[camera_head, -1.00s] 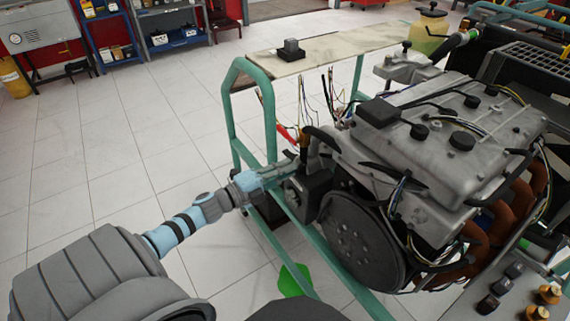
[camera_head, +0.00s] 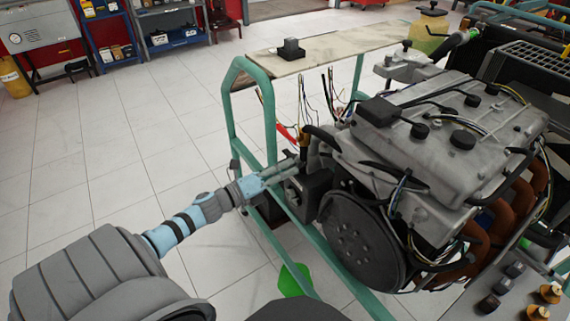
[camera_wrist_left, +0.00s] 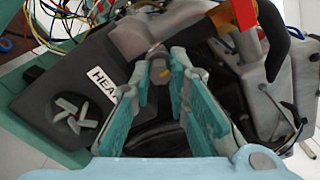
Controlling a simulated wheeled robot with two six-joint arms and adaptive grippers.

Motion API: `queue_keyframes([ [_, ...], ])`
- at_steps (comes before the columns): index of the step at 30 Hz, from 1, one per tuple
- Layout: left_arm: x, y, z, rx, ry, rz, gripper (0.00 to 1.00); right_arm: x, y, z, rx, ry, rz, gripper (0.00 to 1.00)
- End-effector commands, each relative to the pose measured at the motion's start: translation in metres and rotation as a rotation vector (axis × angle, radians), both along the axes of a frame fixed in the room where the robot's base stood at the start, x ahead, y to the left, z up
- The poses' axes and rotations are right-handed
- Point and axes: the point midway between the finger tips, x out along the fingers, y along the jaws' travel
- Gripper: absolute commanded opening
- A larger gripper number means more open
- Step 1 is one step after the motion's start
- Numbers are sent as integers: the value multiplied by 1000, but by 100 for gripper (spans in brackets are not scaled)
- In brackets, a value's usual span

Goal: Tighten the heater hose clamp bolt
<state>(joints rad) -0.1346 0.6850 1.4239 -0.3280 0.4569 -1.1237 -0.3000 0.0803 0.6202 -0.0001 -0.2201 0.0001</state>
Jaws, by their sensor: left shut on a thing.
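My left gripper (camera_head: 292,167) reaches in from the left to the front corner of the engine, beside a black box. In the left wrist view its two teal-padded fingers (camera_wrist_left: 159,76) are shut on a small grey bolt-like part (camera_wrist_left: 157,63), which I take to be the heater hose clamp bolt. A yellow mark shows beside it. A grey pipe-like part (camera_wrist_left: 137,32) lies just beyond. The black box (camera_wrist_left: 75,75) has a white label starting with "HEA", the rest hidden by the finger. In the head view the bolt is too small to tell. My right gripper is not in view.
The engine (camera_head: 440,150) sits in a green tube frame (camera_head: 233,115). A red-handled part (camera_wrist_left: 243,15) and loose wires (camera_head: 325,95) are close to the gripper. A shelf board (camera_head: 330,48) is behind. Open tiled floor lies to the left.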

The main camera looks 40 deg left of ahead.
Motion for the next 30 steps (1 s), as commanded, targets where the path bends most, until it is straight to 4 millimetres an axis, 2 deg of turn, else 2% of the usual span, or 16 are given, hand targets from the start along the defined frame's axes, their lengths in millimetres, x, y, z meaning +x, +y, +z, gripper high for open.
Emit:
queue_keyframes([
  [11,0,0,0,6,-1,1,0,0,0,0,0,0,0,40],
  [12,0,0,0,6,-1,1,17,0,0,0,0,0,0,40],
  [16,0,0,0,6,-1,1,36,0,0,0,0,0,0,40],
  [25,-2,1,0,6,0,0,36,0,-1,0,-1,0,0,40],
  [30,-25,7,-1,6,4,-1,36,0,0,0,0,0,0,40],
])
